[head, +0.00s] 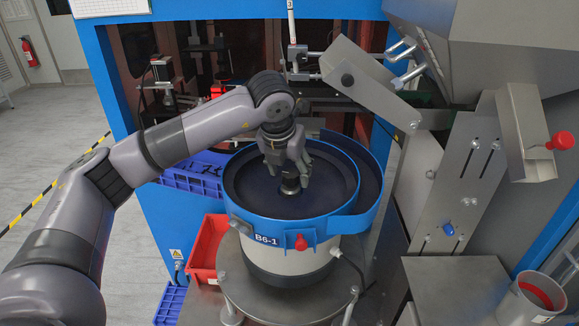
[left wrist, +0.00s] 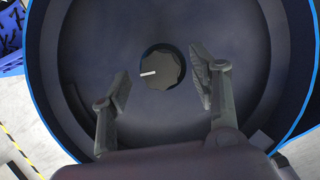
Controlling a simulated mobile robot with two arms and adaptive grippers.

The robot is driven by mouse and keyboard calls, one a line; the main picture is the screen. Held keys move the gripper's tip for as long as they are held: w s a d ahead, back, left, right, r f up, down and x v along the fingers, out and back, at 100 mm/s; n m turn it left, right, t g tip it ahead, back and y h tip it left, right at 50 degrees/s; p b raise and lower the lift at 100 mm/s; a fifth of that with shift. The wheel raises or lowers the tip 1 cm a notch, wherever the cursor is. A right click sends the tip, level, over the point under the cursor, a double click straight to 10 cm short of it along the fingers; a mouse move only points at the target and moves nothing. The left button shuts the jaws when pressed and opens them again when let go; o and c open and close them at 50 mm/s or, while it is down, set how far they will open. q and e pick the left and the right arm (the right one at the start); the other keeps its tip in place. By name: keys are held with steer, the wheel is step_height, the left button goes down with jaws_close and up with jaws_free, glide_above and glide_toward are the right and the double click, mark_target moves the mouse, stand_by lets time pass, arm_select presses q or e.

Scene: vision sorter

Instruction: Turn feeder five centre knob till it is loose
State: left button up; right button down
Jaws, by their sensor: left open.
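The feeder (head: 330,225) is a round blue-rimmed bowl with a dark inside, marked B6-1, on a white base. Its centre knob (left wrist: 162,68) is black with a scalloped edge and a white line pointing left in the left wrist view. In the head view the knob (head: 290,187) shows at the middle of the bowl, just under my left gripper (head: 288,172). In the left wrist view my left gripper (left wrist: 164,88) is open, with one finger on each side of the knob and a gap to each. My right gripper is not in view.
A red bin (head: 203,252) stands left of the feeder, with blue crates (head: 183,184) behind it. A grey metal hopper and chute (head: 372,80) rise at the right. A steel table (head: 455,288) is at the front right.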

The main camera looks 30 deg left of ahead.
arm_select(q)
steer(key=shift+w+f, duration=0.15)
steer(key=shift+f, duration=0.35)
steer(key=c, duration=1.1)
steer(key=shift+f+n+b, duration=0.15)
steer(key=shift+n+b, duration=0.35)
steer(key=shift+b, duration=0.3)
steer(key=shift+c, duration=0.2)
steer(key=shift+y, duration=0.3)
steer(key=shift+r+n, duration=0.25)
steer(key=shift+n, duration=0.05)
steer(key=shift+c, duration=0.2)
steer(key=o, duration=1.2)
